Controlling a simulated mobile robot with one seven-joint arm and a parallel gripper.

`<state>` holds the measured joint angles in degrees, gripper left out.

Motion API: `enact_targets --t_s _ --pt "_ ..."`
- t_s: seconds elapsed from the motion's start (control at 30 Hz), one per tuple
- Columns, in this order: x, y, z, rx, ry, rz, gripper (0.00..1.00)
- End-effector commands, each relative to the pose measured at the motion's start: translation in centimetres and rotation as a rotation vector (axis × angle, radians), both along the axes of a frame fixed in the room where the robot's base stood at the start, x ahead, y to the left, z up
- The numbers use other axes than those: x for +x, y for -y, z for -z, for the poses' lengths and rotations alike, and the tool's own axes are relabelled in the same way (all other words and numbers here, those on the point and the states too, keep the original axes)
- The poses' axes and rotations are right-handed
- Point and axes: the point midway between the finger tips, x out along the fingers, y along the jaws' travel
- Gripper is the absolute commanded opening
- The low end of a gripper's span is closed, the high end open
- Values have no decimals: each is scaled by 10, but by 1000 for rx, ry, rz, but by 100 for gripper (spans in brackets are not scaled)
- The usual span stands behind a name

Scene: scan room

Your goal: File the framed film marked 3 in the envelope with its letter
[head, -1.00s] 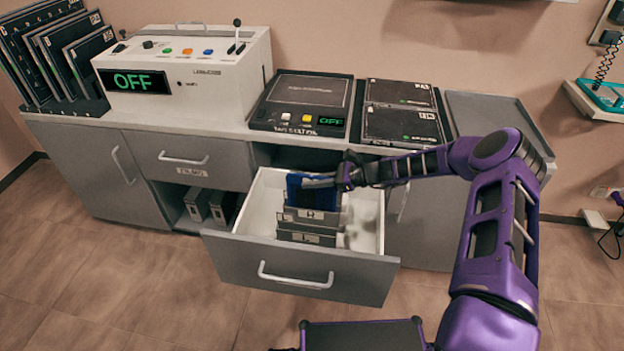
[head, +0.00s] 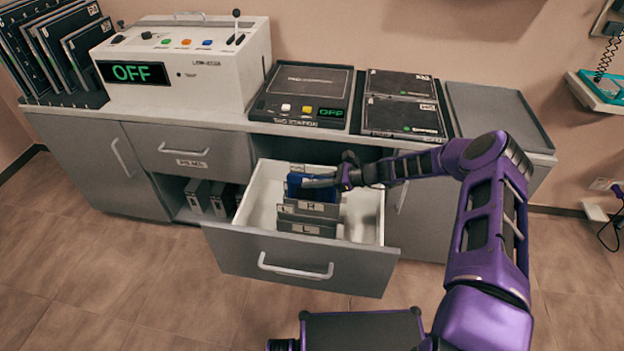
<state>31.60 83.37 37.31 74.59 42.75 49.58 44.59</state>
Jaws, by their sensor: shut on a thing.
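My gripper (head: 325,181) is shut on a blue framed film (head: 300,188) inside the open drawer, at the back of the row of envelopes. No number on the film can be read. Its lower part is hidden behind the grey envelope marked H or R (head: 311,207); I cannot tell whether it is inside an envelope. The front envelope, marked L (head: 306,228), stands in the same row. A further label shows just behind the film, too small to read. The drawer (head: 300,262) is pulled out below the counter.
A white machine reading OFF (head: 190,75) and a dark tag station (head: 300,95) stand on the counter. Two dark trays (head: 400,118) and a grey tray (head: 490,112) lie to the right. Large dark folders (head: 45,60) stand at left. The drawer's right side is bare.

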Motion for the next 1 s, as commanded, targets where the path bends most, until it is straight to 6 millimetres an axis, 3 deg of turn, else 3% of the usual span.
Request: enact_targets --t_s 1.0 --pt "0 0 35 1 0 -1 0"
